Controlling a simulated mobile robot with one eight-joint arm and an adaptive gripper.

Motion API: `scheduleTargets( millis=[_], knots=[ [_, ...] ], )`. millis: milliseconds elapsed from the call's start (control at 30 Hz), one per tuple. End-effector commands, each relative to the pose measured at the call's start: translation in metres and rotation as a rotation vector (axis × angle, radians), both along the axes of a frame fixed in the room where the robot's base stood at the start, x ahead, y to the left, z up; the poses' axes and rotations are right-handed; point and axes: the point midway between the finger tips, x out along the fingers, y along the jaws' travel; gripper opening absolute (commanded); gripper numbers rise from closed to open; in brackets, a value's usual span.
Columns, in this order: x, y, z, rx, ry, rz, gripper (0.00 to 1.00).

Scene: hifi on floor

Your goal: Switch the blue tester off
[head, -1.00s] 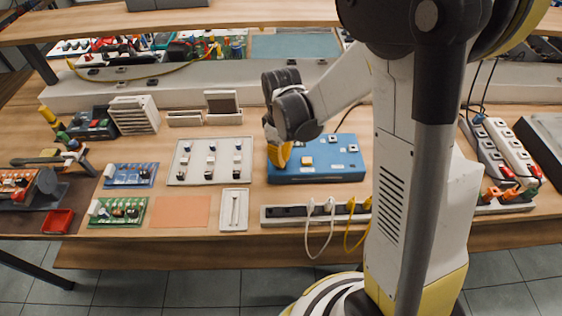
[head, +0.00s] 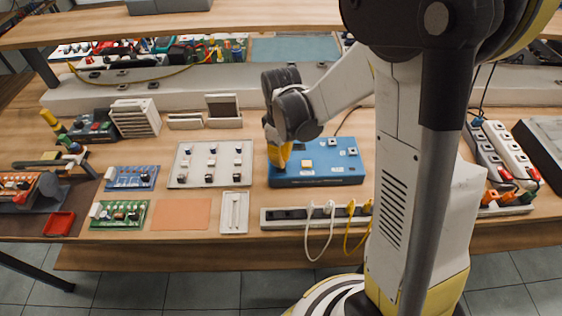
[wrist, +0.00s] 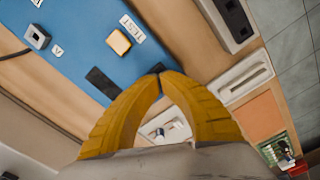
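The blue tester (head: 325,172) lies on the wooden bench, with small square parts and an orange-cream button on its top. In the wrist view the tester (wrist: 72,38) shows the button (wrist: 119,42) beside a TEST label (wrist: 132,28). A flat black rectangular part (wrist: 103,86) lies near its edge, close to my fingertips; its switch position cannot be read. My gripper (head: 279,165) is over the left end of the tester. In the wrist view its yellow fingertips (wrist: 158,71) meet with nothing between them. Whether they touch the tester is unclear.
A pale panel with several switches (head: 210,176) lies left of the tester. A power strip (head: 285,216) with white and yellow cords runs along the front. More power strips (head: 505,150) stand to the right. A shelf (head: 250,21) spans the back.

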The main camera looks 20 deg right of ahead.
Motion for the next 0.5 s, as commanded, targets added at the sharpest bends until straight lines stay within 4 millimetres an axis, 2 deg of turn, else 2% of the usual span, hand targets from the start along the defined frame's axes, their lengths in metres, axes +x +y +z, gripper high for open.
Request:
scheduleTargets(
  millis=[33, 500],
  knots=[
    [0.0, 0.0, 0.008, 0.0, 0.0, 0.0, 0.0],
    [0.0, 0.0, 0.048, 0.0, 0.0, 0.0, 0.0]
  ],
)
